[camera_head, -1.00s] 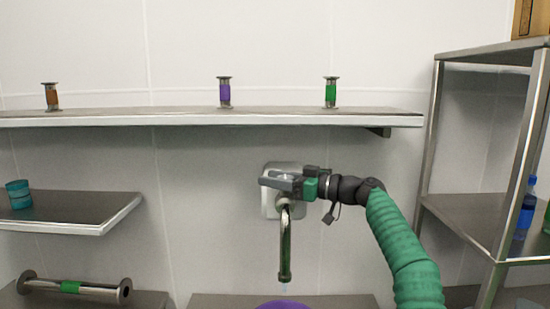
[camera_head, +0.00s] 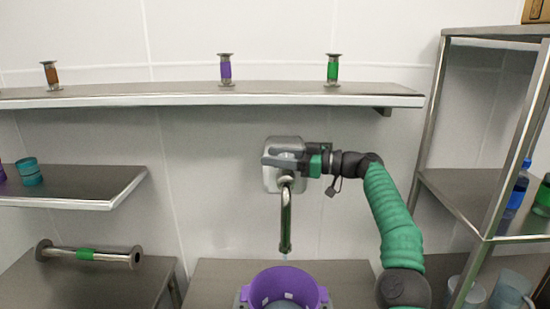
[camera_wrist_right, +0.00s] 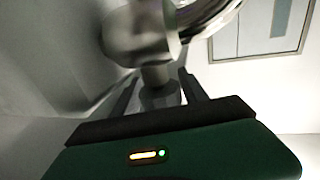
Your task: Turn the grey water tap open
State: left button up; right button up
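The grey water tap is on the back wall, with a square plate (camera_head: 270,182) and a curved spout (camera_head: 286,222) pointing down. A faint pale bluish streak shows below the spout's mouth. My right gripper (camera_head: 285,161) is at the top of the tap, reaching in from the right, and hides much of the handle there. In the right wrist view, the tap's metal stem (camera_wrist_right: 158,88) stands between my two dark fingers (camera_wrist_right: 160,97). The fingers are apart, with narrow gaps seeming to show beside the stem. My left gripper is not in view.
A purple bucket (camera_head: 283,272) stands under the spout on a metal table (camera_head: 215,280). A long shelf (camera_head: 150,98) with several small spools runs above the tap. A metal rack (camera_head: 455,195) with bottles stands right. A metal roller (camera_head: 88,254) lies on the left table.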

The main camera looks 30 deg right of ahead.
jog(key=shift+o, duration=0.8)
jog(key=shift+w+d+f, duration=0.1)
jog(key=shift+d, duration=0.05)
jog(key=p+v, duration=0.1)
jog(key=v, duration=1.6)
jog(key=shift+w, duration=0.15)
